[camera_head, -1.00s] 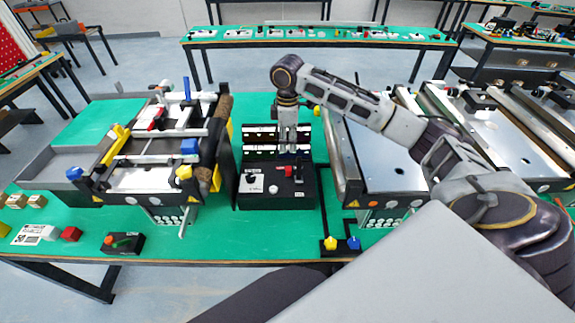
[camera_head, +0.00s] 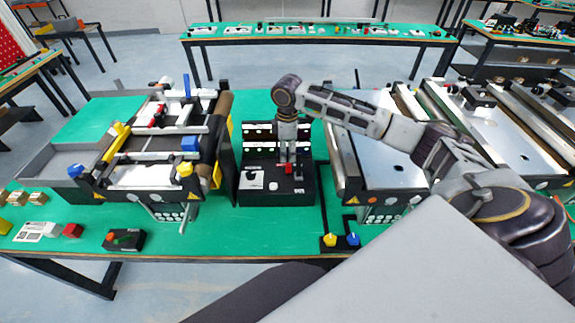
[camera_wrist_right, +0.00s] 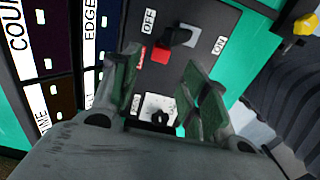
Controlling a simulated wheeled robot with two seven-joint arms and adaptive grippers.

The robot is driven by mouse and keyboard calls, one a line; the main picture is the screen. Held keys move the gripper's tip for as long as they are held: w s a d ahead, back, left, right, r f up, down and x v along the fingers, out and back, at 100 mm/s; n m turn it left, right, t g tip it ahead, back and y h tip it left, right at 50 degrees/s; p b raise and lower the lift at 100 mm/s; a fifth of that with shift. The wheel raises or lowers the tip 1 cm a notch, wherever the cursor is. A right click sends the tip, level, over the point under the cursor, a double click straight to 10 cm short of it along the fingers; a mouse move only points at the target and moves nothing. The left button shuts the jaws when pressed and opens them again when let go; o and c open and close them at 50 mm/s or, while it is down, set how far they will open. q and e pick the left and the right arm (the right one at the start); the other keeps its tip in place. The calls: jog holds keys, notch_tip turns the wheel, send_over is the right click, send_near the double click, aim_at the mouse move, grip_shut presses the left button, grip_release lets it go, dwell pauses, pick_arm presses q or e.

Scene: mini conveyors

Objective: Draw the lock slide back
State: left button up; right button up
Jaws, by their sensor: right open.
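A dark control box (camera_head: 278,196) stands on the green table. Its top carries a black lever (camera_wrist_right: 178,38) on a grey plate between OFF and ON labels. A small red block (camera_wrist_right: 153,55), perhaps the lock slide, sits beside the lever on the OFF side; it also shows in the head view (camera_head: 287,169). A white plate with a black keyhole-like part (camera_wrist_right: 160,110) is nearer the wrist. My right gripper (camera_wrist_right: 160,68) is open, its green-padded fingers pointing down over the box. Nothing is between them. Contact with the red block cannot be told. My left gripper is not in view.
A small conveyor (camera_head: 160,150) stands left of the box, with a dark upright plate between. Another conveyor (camera_head: 385,165) stands to the right. A black panel with labelled slots (camera_head: 262,138) is behind the box. Yellow and blue knobs (camera_head: 341,240) sit at the front edge.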

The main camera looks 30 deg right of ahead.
aim_at(288, 165)
jog(key=shift+f, duration=3.85)
grip_shut()
